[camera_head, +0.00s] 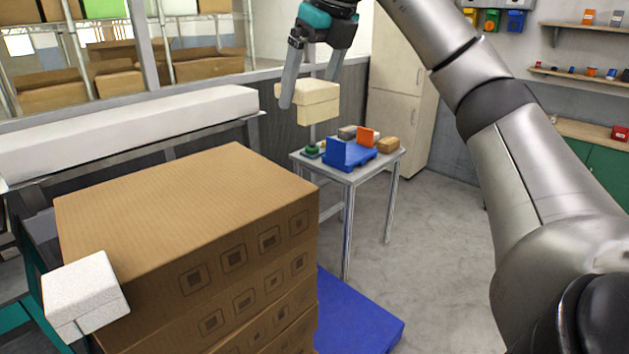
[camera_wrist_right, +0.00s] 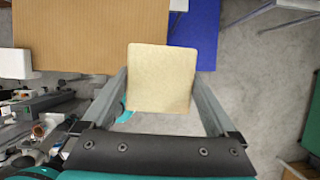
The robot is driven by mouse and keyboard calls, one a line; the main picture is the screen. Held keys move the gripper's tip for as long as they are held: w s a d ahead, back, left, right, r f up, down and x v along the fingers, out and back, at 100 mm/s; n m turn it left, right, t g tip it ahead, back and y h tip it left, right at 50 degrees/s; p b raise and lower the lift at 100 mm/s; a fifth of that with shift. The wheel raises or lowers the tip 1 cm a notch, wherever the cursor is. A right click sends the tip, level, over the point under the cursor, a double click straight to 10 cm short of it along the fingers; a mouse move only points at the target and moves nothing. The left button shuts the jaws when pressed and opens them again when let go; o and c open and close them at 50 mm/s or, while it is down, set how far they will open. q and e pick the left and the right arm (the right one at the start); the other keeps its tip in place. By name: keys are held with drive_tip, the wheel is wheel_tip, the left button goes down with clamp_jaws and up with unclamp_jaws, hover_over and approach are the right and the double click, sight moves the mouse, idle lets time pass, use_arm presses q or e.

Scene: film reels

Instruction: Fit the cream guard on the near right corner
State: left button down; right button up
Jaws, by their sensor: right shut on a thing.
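The cream guard (camera_head: 317,105) is a small block-like piece between the fingers of my right gripper (camera_head: 309,92), which is shut on it. It hangs in the air behind and above the right corner of the carton stack (camera_head: 190,200), clear of it. In the right wrist view the guard (camera_wrist_right: 161,78) sits between both fingers and overlaps the carton's edge (camera_wrist_right: 90,35) in the picture. The stack's right corner is bare. A white speckled guard (camera_head: 84,290) sits on the corner at the lower left. My left gripper is not in view.
A blue pallet (camera_head: 355,315) shows under the stack. A small table (camera_head: 345,178) behind holds a blue holder (camera_head: 348,155), an orange piece (camera_head: 367,136) and other small items. Floor is clear to the right.

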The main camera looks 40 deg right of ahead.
hover_over(306, 185)
drive_tip(key=s, duration=0.2)
wheel_tip(306, 185, down, 8)
drive_tip(key=shift+w+f+b, duration=0.15)
drive_tip(key=shift+f+b, duration=0.15)
drive_tip(key=shift+f, duration=1.2)
drive_tip(key=shift+w+f+b, duration=0.15)
drive_tip(key=shift+f+b, duration=0.1)
drive_tip(key=shift+f, duration=1.25)
drive_tip(key=shift+f+b, duration=0.5)
drive_tip(key=shift+f, duration=0.1)
drive_tip(key=o, duration=1)
